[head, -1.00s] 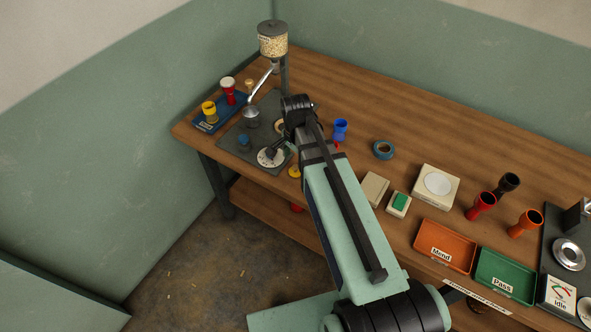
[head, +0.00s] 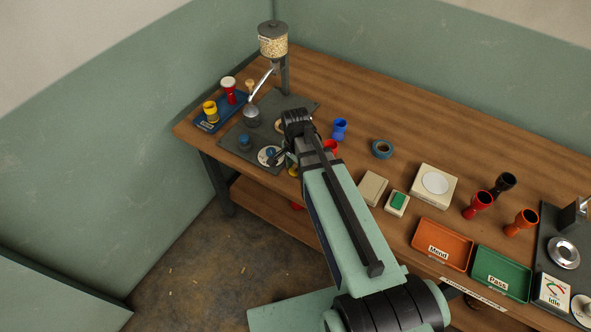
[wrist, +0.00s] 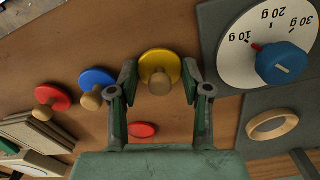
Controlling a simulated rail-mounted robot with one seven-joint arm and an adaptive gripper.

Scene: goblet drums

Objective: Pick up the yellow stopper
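The yellow stopper (wrist: 154,66), a yellow disc with a wooden knob, lies on the wooden table. In the wrist view it is between the two fingertips of my gripper (wrist: 160,75), which is open. A gap shows between the knob and each finger; I cannot tell how far above the table the fingertips are. In the head view a bit of the yellow stopper (head: 293,171) shows beside my arm, which hides most of the gripper.
A blue stopper (wrist: 97,80) and a red stopper (wrist: 54,96) lie to the left in the wrist view. The gram dial (wrist: 248,66) with its blue knob and a wooden ring (wrist: 272,124) are to the right.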

